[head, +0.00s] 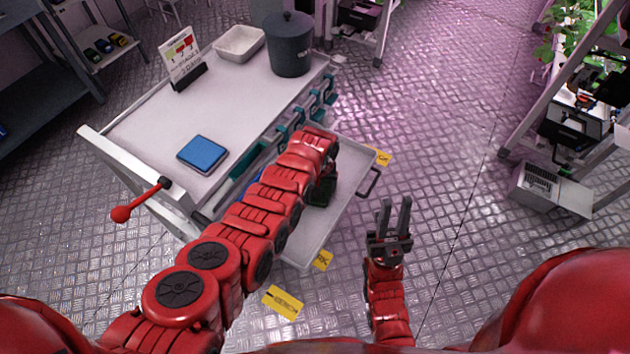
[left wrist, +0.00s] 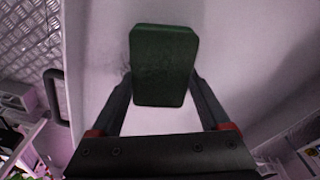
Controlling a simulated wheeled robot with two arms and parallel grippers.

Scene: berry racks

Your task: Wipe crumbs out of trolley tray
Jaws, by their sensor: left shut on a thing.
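The trolley (head: 130,120) stands at the left, with its pale tray (head: 345,155) pulled out on the right side. The tray's floor (left wrist: 250,50) fills much of the left wrist view, and its dark handle (left wrist: 57,97) shows at the left. My left gripper (left wrist: 163,85) is shut on a dark green sponge (left wrist: 163,55), over or against the tray floor; contact is unclear. My left arm hides part of the tray in the head view. A faint dark smudge shows beside the sponge; I cannot tell whether it is crumbs. My right gripper (head: 395,212) is open and empty, right of the tray.
The trolley top holds a blue pad (head: 203,153), a sign (head: 181,56), a white tub (head: 239,43) and a dark lidded bin (head: 289,45). A red-knobbed lever (head: 121,213) sticks out at left. Metal floor is clear at right, before a grey box (head: 540,190).

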